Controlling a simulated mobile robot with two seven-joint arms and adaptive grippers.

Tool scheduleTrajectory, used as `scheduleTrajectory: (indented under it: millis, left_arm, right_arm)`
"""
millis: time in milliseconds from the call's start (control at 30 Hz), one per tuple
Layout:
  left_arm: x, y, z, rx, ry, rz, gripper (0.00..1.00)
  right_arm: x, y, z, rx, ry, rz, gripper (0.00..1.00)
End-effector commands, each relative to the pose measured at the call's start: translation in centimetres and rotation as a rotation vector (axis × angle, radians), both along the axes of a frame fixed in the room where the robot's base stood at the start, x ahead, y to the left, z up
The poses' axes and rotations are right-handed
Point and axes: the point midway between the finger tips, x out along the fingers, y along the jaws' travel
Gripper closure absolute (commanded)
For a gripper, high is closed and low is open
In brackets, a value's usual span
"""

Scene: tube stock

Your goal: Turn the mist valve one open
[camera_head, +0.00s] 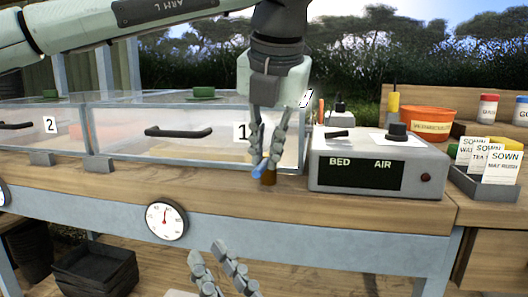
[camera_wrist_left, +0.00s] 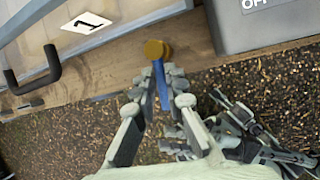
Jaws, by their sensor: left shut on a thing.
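Mist valve one is a brass body (camera_head: 268,178) with a blue lever, on the bench's front edge below the "1" label. The blue lever (camera_head: 258,170) shows just left of the brass part. In the left wrist view the brass cap (camera_wrist_left: 153,49) is at the top centre, and the blue lever (camera_wrist_left: 162,88) runs from it down between the fingers. My left gripper (camera_head: 264,160) reaches down from above and is shut on the blue lever. The fingers partly hide the lever. My right gripper (camera_head: 206,249) is open and empty, low in front of the bench.
A grey control box (camera_head: 378,165) marked BED and AIR stands close right of the valve. The clear bin with a black handle (camera_head: 178,132) is behind and left. A round dial (camera_head: 167,221) is on the bench front. Seed packets (camera_head: 500,165) stand far right.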

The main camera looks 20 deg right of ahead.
Motion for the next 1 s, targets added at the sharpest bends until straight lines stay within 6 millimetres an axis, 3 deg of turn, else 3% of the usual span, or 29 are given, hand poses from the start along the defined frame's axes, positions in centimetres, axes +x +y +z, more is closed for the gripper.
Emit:
scheduleTrajectory:
  millis: [767,800,933,1000]
  left_arm:
    - [-0.11,-0.16,0.04,-0.002,0.0,0.072,1.0]
    - [-0.12,-0.15,0.04,-0.002,0.0,0.072,0.86]
    - [-0.12,-0.15,0.04,-0.002,0.0,0.072,0.7]
    - [-0.11,-0.15,0.03,-0.001,0.0,0.071,0.67]
  right_arm:
    - [-0.1,-0.18,0.26,0.009,-0.027,-0.004,0.8]
    - [-0.1,-0.18,0.26,0.01,-0.028,-0.004,0.8]
    - [-0.1,-0.19,0.29,0.009,-0.029,-0.004,0.8]
    - [-0.1,-0.2,0.29,0.009,-0.029,-0.004,0.8]
